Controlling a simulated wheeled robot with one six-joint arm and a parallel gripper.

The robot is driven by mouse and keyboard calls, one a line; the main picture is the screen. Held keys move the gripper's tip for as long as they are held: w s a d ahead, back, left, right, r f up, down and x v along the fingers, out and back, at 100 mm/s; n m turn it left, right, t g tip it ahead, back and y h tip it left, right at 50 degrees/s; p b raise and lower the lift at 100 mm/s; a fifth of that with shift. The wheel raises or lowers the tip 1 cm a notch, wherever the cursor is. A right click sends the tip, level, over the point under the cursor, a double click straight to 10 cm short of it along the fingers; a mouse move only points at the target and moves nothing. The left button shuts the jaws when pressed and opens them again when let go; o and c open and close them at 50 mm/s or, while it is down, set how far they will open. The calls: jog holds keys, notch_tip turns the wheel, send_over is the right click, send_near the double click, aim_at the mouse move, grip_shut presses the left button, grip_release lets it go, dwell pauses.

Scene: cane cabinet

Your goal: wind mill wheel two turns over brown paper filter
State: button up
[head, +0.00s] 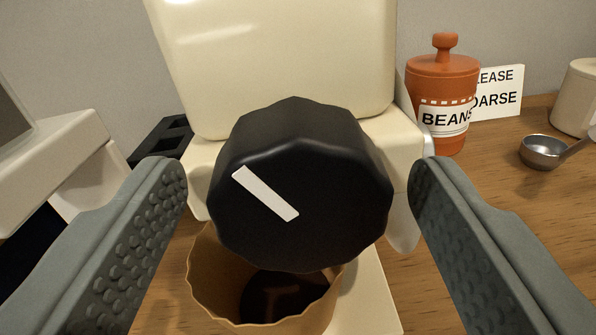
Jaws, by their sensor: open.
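The mill wheel is a large black faceted knob (300,185) on the front of the cream mill (285,65). Its white bar mark slants from upper left to lower right. The brown paper filter (207,275) stands below the wheel on the mill's cream base, with dark contents inside. The wheel hides part of its far rim. My gripper (298,180) is open, with one grey dimpled finger at the left of the wheel and the other at the right. Gaps show between each finger and the wheel, and nothing is held.
An orange jar labelled BEANS (443,95) stands at the right, before a white sign (499,92). A metal scoop (545,151) and a cream container (576,98) are farther right. A cream appliance (55,165) and a black slotted holder (162,140) are at left.

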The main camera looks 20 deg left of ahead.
jog(key=c, duration=1)
jog(key=shift+m, duration=0.4)
jog(key=m, duration=0.4)
jog(key=shift+d+m, duration=0.1)
jog(key=shift+m, duration=0.2)
jog(key=m, duration=1)
jog(key=shift+d+g+y, duration=0.1)
jog(key=shift+g+y, duration=0.2)
jog(key=m, duration=0.5)
jog(key=shift+f+m, duration=0.1)
jog(key=shift+m, duration=0.2)
